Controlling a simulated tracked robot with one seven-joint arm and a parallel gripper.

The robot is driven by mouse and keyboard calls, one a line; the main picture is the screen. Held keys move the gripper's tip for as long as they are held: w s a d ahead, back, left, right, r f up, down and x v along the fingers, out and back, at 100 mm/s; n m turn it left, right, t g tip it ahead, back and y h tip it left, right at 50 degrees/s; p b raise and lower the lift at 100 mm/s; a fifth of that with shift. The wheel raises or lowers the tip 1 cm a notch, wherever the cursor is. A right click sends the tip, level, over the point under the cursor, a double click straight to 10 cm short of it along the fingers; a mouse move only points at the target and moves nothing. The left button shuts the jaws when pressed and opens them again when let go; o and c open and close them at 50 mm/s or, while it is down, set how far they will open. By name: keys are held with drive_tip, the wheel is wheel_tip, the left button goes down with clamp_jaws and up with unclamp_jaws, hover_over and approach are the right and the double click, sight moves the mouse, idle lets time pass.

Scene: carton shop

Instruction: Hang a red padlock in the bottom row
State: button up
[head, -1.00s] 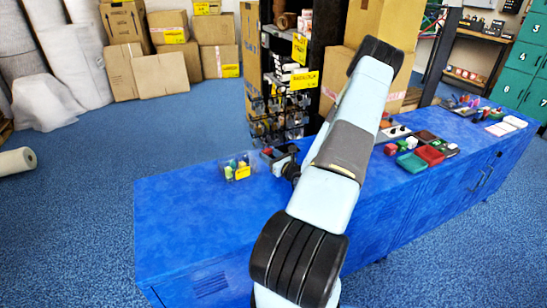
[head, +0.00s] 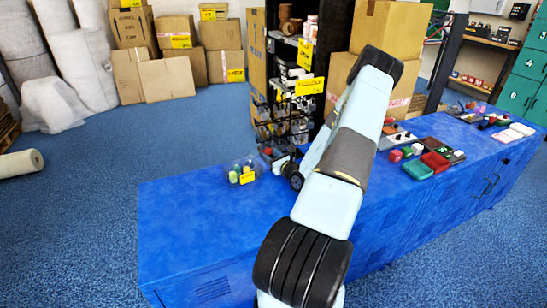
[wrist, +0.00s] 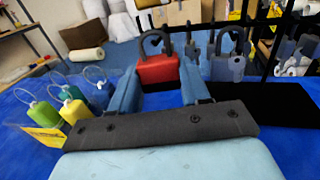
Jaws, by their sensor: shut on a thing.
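A red padlock (wrist: 157,69) with a dark shackle is held upright between the two blue fingers of my gripper (wrist: 159,82) in the wrist view. In the head view the red padlock (head: 267,151) is a small patch at the end of my gripper (head: 277,158), in front of the black wire rack (head: 297,126). The rack's bars (wrist: 258,28) rise behind the padlock in the wrist view. A grey-blue padlock (wrist: 228,67) shows there, right of the red one. I cannot tell whether the red shackle touches a hook, or clearly make out the rows.
Small boxes, including a green tray (head: 417,170), lie to the right. The bench's left end is clear. Cartons (head: 165,75) stand behind on the floor.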

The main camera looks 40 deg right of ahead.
drive_tip(key=shift+w+d, duration=0.1)
drive_tip(key=shift+w, duration=0.35)
drive_tip(key=shift+w+d+f, duration=0.15)
drive_tip(key=shift+w+f, duration=0.2)
drive_tip(key=shift+w, duration=0.2)
drive_tip(key=o, duration=1.3)
drive_tip(key=shift+c, duration=0.2)
drive_tip(key=s, duration=1.3)
drive_tip(key=shift+s+d, duration=0.1)
drive_tip(key=shift+s, duration=0.25)
